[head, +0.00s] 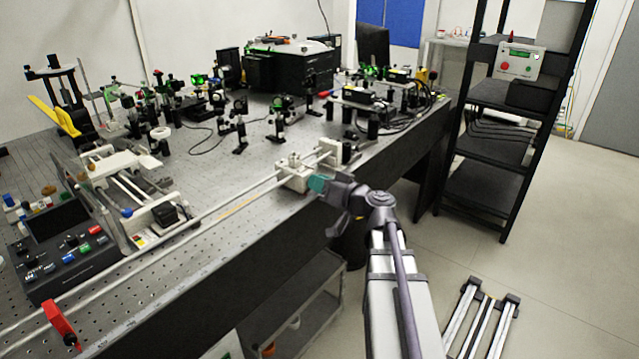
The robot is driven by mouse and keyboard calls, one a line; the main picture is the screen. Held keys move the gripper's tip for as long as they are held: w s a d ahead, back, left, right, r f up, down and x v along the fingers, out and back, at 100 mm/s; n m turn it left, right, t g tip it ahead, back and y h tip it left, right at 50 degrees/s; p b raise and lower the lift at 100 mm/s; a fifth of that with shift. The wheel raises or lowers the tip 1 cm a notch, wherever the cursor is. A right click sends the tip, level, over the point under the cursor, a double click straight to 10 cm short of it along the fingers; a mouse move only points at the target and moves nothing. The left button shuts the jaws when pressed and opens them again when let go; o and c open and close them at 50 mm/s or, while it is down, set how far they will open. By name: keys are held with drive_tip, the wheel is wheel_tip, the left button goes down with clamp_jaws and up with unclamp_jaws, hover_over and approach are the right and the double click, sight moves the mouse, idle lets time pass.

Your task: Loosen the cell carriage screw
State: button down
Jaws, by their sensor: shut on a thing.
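The cell carriage (291,172) is a pale block riding on the long rail rods near the front edge of the optical bench. My gripper (314,184), with a teal part at its end, reaches in from the right and meets the carriage's right side. It is shut on the carriage screw there. The screw itself is hidden by the gripper, and the fingers are too small to make out singly.
A second pale block (331,152) stands at the rail's far end, close behind my gripper. A dark control box (65,248) stands left. Optics crowd the bench behind.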

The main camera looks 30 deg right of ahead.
drive_tip(key=c, duration=1.4)
unclamp_jaws()
drive_tip(key=shift+o, duration=0.2)
drive_tip(key=v, duration=1)
drive_tip(key=shift+s, duration=0.4)
drive_tip(key=shift+d, duration=0.15)
